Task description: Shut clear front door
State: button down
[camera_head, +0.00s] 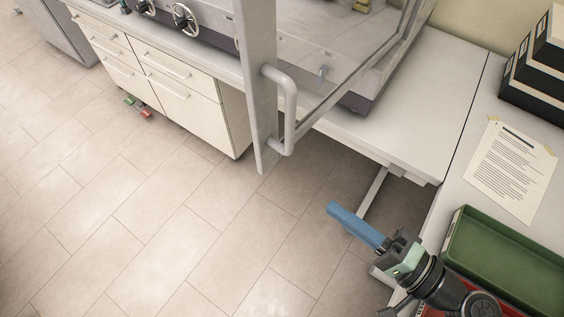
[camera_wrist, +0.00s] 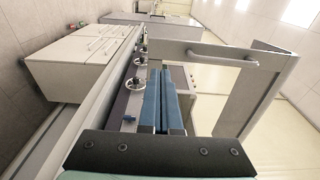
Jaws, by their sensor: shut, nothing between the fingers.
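The clear front door (camera_head: 262,60) stands swung out from the machine at the top middle of the head view, with a grey frame and see-through pane. Its grey D-shaped handle (camera_head: 288,112) is on the free edge. In the wrist view the door (camera_wrist: 262,95) stands to the right, with its handle (camera_wrist: 222,57) at the top. My gripper (camera_head: 333,209) is at the lower right of the head view, below and right of the handle, apart from the door. Its blue fingers (camera_wrist: 159,75) are shut and empty.
The machine's front has handwheels (camera_head: 185,18) and stands on a bench (camera_head: 345,126) over cream drawers (camera_head: 170,85). A green tray (camera_head: 505,262), a taped sheet (camera_head: 503,168) and black binders (camera_head: 535,75) are on the right table. The tiled floor before the drawers is mostly clear.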

aim_at(270, 162)
jog(key=p+x, duration=0.4)
jog(key=x, duration=0.7)
jog(key=shift+w+r, duration=0.1)
jog(key=shift+r, duration=0.05)
jog(key=shift+w+a, duration=0.35)
jog(key=shift+a, duration=0.1)
